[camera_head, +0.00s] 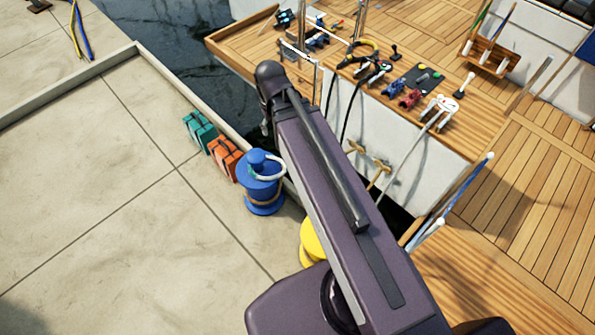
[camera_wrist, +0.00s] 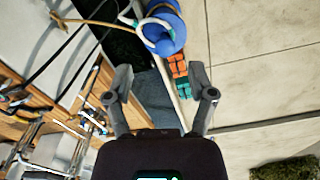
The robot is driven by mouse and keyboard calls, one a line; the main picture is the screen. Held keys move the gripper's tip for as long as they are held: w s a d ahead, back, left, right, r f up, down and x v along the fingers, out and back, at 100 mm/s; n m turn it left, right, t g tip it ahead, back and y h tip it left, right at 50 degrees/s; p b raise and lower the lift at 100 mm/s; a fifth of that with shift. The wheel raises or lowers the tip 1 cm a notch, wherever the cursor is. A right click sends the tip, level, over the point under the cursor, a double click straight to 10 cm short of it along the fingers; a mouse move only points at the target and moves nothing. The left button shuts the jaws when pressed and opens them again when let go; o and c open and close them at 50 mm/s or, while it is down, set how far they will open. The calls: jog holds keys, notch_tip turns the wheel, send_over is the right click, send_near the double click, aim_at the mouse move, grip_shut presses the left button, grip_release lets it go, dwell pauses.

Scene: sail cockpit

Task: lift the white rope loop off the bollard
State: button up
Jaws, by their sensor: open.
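The blue bollard (camera_head: 262,192) stands on the pale quay near its edge. The white rope loop (camera_head: 281,168) lies around the bollard's upper part, beneath its rounded top. In the wrist view the blue bollard (camera_wrist: 167,27) is at the top, with the white loop (camera_wrist: 141,31) around it. My gripper (camera_wrist: 161,82) is open, its two fingers spread with nothing between them. The bollard and loop appear beyond the fingertips, apart from them. In the head view my arm hides most of the gripper.
An orange case (camera_head: 224,155) and a green case (camera_head: 199,130) stand beside the bollard along the quay edge. A yellow bollard (camera_head: 312,240) is partly hidden by my arm. The wooden boat deck (camera_head: 520,190) with ropes and fittings lies right, across dark water.

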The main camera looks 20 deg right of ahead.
jog(key=shift+w+d+f+n+b, duration=2.1)
jog(key=shift+w+f+b, duration=0.65)
jog(key=shift+f+b, duration=4.35)
jog(key=shift+w+d+f+n+b, duration=2.1)
jog(key=shift+w+f+b, duration=0.7)
jog(key=shift+f+b, duration=4.35)
jog(key=shift+w+d+f+n+b, duration=1.8)
jog(key=shift+w+d+f+b, duration=0.8)
jog(key=shift+f+b, duration=4.5)
jog(key=shift+w+a+f+p, duration=0.15)
jog(key=shift+a+f+p, duration=0.05)
jog(key=shift+p, duration=0.15)
jog(key=shift+f, duration=0.2)
notch_tip(320, 180, down, 10)
jog(key=b, duration=1)
jog(key=shift+r, duration=0.2)
grip_shut()
